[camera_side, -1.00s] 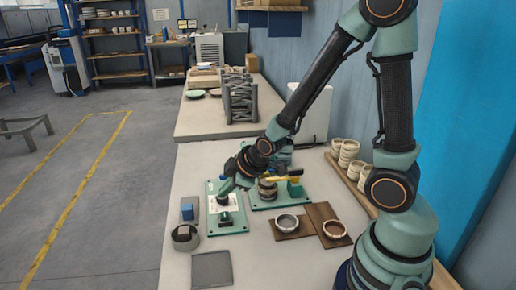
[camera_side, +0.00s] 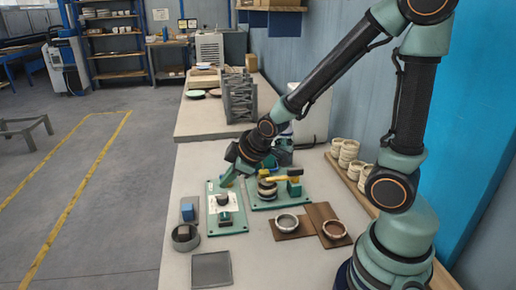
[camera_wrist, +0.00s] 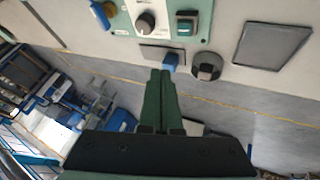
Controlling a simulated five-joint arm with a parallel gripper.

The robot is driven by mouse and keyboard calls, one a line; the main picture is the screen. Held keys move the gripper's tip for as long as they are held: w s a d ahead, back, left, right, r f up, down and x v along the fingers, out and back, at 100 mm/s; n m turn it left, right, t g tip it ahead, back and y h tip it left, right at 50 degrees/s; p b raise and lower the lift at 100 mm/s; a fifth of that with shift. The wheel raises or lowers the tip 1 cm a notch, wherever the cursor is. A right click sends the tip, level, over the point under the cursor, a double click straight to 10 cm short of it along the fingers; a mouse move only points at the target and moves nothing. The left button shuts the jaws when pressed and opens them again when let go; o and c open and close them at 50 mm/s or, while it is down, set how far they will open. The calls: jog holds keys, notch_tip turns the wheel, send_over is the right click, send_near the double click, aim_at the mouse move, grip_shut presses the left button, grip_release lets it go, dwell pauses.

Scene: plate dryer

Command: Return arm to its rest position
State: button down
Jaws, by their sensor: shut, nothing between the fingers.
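My gripper (camera_side: 226,182) is shut and empty, with its fingers tilted down above the far end of the green control panel (camera_side: 213,228). In the wrist view my gripper (camera_wrist: 160,74) shows its two green fingers together, with nothing between them. The panel carries a dark knob (camera_side: 222,199) and a green switch (camera_side: 224,216); in the wrist view the knob (camera_wrist: 145,22) and the switch (camera_wrist: 186,24) lie beyond the fingertips. My arm reaches from the right side over the bench.
A blue block (camera_side: 187,212), a round dark cup (camera_side: 185,238) and a flat grey tray (camera_side: 211,270) lie at the bench's left. A second green fixture (camera_side: 262,204) stands beside the panel. Two bowls (camera_side: 286,222) (camera_side: 334,229) sit on brown boards. Cups (camera_side: 348,152) stand on the right shelf.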

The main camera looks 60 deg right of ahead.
jog(key=s+r+m+g, duration=0.1)
jog(key=s+r+m, duration=0.5)
jog(key=s+r, duration=0.4)
notch_tip(320, 180, up, 2)
jog(key=shift+a+m+g, duration=0.15)
jog(key=shift+m+g, duration=0.15)
jog(key=shift+m, duration=0.1)
jog(key=shift+s, duration=0.1)
dwell(4.5)
